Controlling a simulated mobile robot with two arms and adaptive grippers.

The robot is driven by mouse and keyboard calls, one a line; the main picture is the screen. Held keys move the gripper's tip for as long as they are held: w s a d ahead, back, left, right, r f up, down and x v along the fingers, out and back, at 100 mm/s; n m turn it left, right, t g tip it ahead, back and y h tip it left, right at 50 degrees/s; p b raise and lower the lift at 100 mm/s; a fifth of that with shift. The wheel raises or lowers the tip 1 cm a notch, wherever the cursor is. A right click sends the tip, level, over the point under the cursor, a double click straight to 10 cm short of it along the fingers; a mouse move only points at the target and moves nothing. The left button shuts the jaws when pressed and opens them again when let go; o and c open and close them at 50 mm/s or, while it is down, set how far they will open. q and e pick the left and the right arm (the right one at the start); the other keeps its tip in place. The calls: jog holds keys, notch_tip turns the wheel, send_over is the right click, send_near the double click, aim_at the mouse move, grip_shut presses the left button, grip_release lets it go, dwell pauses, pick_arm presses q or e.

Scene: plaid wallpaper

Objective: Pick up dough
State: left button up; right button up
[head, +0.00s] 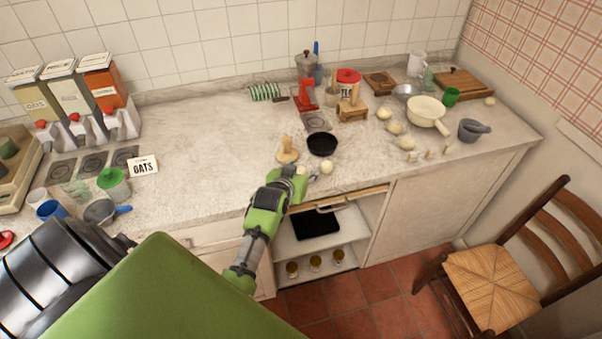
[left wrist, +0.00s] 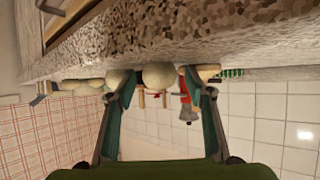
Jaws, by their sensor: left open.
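Pale dough balls lie on the counter. One dough ball (head: 327,167) sits near the front edge, just right of my left gripper (head: 308,178). A second pale lump (head: 301,170) shows at the gripper's tip, partly hidden. In the left wrist view, which is upside down, my left gripper (left wrist: 158,95) is open with nothing gripped. One pale ball (left wrist: 158,75) appears between its fingers, past the tips, and another pale ball (left wrist: 117,77) is by the left finger. I cannot tell whether a finger touches it. My right gripper is not in view.
A black pan (head: 322,144) and a wooden stand (head: 287,151) are just behind the gripper. More pale lumps (head: 394,128), a cream saucepan (head: 426,110) and a mortar (head: 474,131) stand to the right. The left-centre counter (head: 205,130) is clear. A chair (head: 490,285) stands at right.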

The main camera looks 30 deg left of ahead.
pick_arm(q)
jog(key=c, duration=1.2)
